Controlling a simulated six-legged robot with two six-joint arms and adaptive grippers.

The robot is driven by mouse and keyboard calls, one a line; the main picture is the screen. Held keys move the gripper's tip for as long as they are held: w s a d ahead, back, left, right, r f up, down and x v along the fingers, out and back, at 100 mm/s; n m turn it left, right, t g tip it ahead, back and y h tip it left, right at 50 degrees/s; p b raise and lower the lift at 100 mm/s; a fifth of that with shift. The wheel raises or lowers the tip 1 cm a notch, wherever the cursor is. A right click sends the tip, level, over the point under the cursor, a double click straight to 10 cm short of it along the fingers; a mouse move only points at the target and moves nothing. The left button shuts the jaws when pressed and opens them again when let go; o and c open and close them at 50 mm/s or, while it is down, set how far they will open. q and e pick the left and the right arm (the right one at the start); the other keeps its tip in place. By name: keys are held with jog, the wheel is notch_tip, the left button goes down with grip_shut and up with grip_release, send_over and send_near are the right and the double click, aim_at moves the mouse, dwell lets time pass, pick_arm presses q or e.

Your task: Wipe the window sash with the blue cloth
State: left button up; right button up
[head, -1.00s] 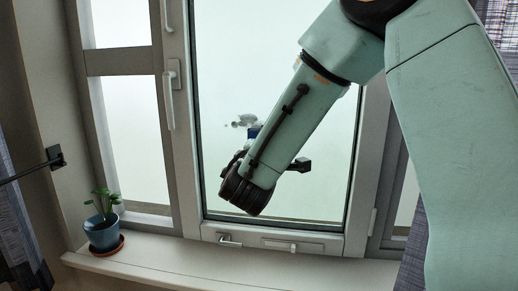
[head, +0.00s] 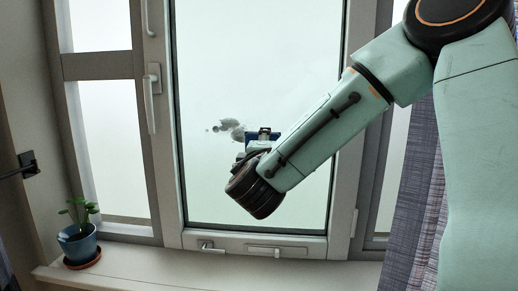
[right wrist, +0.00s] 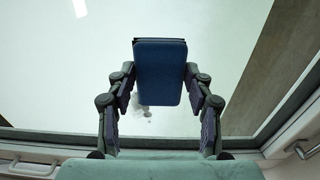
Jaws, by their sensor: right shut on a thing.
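The window sash (head: 343,150) is a grey frame around a pale glass pane (head: 260,60). A grey smudge (head: 232,128) is on the glass, and it also shows in the right wrist view (right wrist: 143,108). My right gripper (head: 258,145) is in front of the lower pane, shut on the blue cloth (right wrist: 160,72), which looks like a flat, padded rectangle. In the head view the cloth is mostly hidden by the gripper, just right of the smudge. I cannot tell whether it touches the glass. My left gripper is not in view.
A blue potted plant (head: 78,243) stands on the left of the white sill (head: 150,265). Window handles stand out at the left upright (head: 152,95) and lower frame (head: 208,246). A grey curtain (head: 410,200) hangs at the right.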

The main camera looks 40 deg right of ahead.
aim_at(253, 138)
jog(key=shift+s+d+r+p, duration=0.15)
jog(key=shift+d+r, duration=0.2)
jog(key=shift+r, duration=0.1)
jog(key=shift+s+d+r+p, duration=0.1)
jog(key=shift+d+r+p, duration=0.05)
jog(key=shift+d+r, duration=0.25)
jog(key=shift+w+a+b, duration=1.4)
jog(key=shift+w+b, duration=0.15)
jog(key=shift+w, duration=0.15)
jog(key=shift+w+a+b, duration=1.1)
jog(key=shift+w+a, duration=0.15)
jog(key=shift+w, duration=0.2)
jog(key=shift+w+a+f+b, duration=0.1)
jog(key=shift+w+a+b, duration=0.3)
jog(key=shift+w+a, duration=0.65)
jog(key=shift+w, duration=0.15)
jog(key=shift+w+a+b, duration=0.65)
jog(key=shift+w+a, duration=0.2)
jog(key=shift+w, duration=0.15)
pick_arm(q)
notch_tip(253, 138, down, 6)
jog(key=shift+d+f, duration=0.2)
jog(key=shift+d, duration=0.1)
